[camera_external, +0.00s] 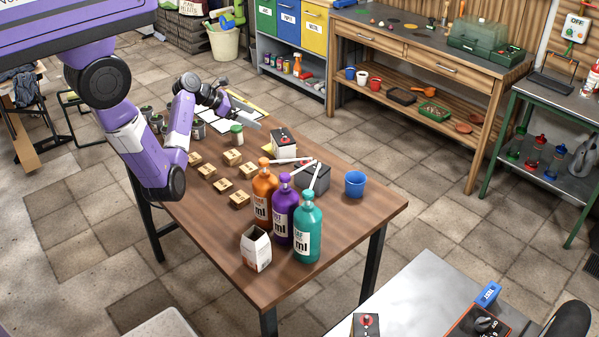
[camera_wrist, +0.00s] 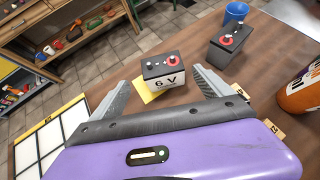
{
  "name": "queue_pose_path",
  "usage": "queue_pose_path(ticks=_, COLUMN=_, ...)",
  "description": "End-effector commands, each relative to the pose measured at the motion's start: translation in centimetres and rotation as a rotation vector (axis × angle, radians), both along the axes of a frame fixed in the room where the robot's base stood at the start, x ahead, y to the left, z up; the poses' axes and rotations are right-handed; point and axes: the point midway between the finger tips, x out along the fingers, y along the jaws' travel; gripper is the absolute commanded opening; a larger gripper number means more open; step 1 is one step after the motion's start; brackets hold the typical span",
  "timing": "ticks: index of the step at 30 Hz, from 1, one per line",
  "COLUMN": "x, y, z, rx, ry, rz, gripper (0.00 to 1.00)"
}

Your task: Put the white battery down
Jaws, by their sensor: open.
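The white battery (camera_external: 283,147), with a black top, a red knob and a "6 V" label, stands upright on the wooden table (camera_external: 340,235). It also shows in the wrist view (camera_wrist: 172,92), beyond my fingertips, with a yellow piece at its left base. My gripper (camera_external: 248,118) is open and empty, low over the table to the left of the battery. In the wrist view the two fingers point toward the battery, one on each side of the line to it, with a visible gap.
A dark battery (camera_wrist: 229,40) stands near the blue cup (camera_external: 355,184). Orange (camera_external: 264,200), purple (camera_external: 282,222) and teal (camera_external: 307,235) bottles and a white carton (camera_external: 256,250) stand at the front.

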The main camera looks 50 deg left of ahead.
Motion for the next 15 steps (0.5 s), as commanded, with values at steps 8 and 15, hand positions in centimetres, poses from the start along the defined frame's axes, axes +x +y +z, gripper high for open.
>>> queue_pose_path(ticks=8, x=-1.2, y=0.3, z=-1.8, rx=0.103, ry=-0.009, rz=-0.018, gripper=0.9)
queue_pose_path(ticks=15, x=-6.7, y=1.0, z=-7.7, rx=0.597, ry=-0.061, rz=-0.176, gripper=0.9)
